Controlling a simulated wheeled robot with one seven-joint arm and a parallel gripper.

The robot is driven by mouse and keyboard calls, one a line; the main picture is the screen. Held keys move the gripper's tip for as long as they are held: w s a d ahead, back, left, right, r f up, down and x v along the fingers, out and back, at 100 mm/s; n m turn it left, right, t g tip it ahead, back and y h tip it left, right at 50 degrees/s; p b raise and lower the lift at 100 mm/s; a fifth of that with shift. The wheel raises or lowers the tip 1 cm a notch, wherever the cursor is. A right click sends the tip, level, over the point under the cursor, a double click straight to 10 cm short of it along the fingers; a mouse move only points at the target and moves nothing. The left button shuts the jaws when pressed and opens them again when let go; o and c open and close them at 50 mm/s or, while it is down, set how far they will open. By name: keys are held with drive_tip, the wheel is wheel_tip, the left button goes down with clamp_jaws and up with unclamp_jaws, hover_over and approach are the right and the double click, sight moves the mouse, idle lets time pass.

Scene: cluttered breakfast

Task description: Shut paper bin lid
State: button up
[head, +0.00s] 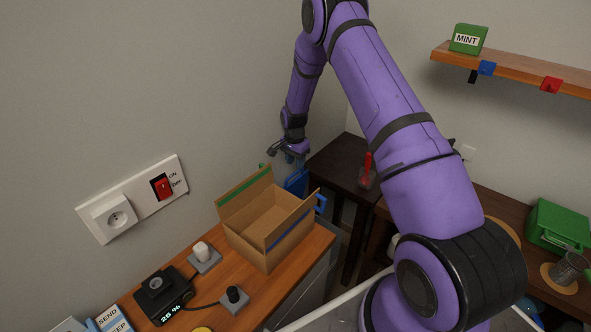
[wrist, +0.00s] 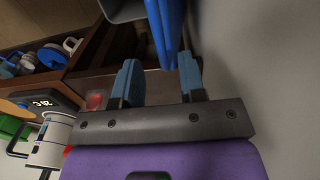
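A blue panel (head: 297,181), seemingly the paper bin's lid, shows upright behind the cardboard box near the wall in the head view. In the wrist view the blue panel (wrist: 167,30) is seen nearly edge-on, with a grey surface (wrist: 122,8) beside it that may be the bin's body. My gripper (head: 286,152) is just above the panel in the head view. In the wrist view my gripper (wrist: 158,74) has its two blue fingertips apart, with nothing held between them. The panel's lower end reaches close to the right fingertip; I cannot tell whether they touch. Most of the bin is hidden.
An open cardboard box (head: 270,222) stands on the wooden counter (head: 222,285) in front of the panel. A dark side table (head: 343,165) stands to the right. A wall shelf (head: 520,68) is at upper right. The wall is close beside my gripper.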

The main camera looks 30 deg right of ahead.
sight(296, 172)
drive_tip(key=shift+f, duration=1.9)
drive_tip(key=shift+c, duration=0.3)
clamp_jaws()
